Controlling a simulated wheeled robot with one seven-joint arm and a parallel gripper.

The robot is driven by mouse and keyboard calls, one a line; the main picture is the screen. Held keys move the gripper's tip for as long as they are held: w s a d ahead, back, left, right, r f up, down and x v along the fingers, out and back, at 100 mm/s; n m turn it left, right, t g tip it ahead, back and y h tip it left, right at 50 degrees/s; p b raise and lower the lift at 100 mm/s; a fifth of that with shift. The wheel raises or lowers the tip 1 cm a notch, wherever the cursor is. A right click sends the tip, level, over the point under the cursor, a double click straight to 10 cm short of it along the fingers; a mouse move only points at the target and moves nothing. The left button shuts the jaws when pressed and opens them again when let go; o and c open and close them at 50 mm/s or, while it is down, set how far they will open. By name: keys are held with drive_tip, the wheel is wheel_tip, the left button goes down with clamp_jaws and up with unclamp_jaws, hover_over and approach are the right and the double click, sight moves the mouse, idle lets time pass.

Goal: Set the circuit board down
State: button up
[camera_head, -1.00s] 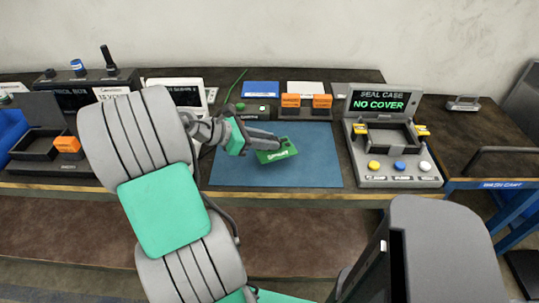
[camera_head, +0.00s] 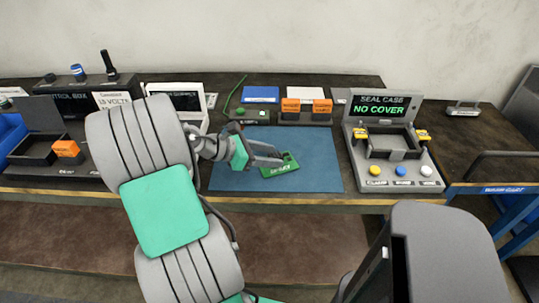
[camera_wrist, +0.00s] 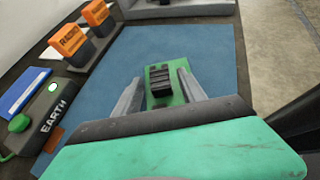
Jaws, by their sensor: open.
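The green circuit board (camera_head: 281,170) lies on the blue mat (camera_head: 318,165) on the workbench. In the wrist view the board (camera_wrist: 176,98) carries a black ribbed block and sits between the two spread fingers of my gripper (camera_wrist: 160,92). Gaps show between the fingers and the black block. In the head view my gripper (camera_head: 284,158) is open at the board, partly covering its left end. The blue mat also shows in the wrist view (camera_wrist: 205,50), with bare surface around the board.
The seal case station (camera_head: 352,173) reading "NO COVER" stands right of the mat. A green-buttoned "EARTH" box (camera_wrist: 50,110) lies beside the mat. The mat's right part is clear.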

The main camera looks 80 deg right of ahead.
drive_tip(key=shift+w+r, duration=0.15)
drive_tip(key=shift+r, duration=0.05)
drive_tip(key=p+v, duration=0.3)
drive_tip(key=v, duration=0.8)
drive_tip(key=shift+r, duration=0.15)
drive_tip(key=shift+w+a, duration=0.25)
drive_tip(key=shift+a, duration=0.05)
idle(0.4)
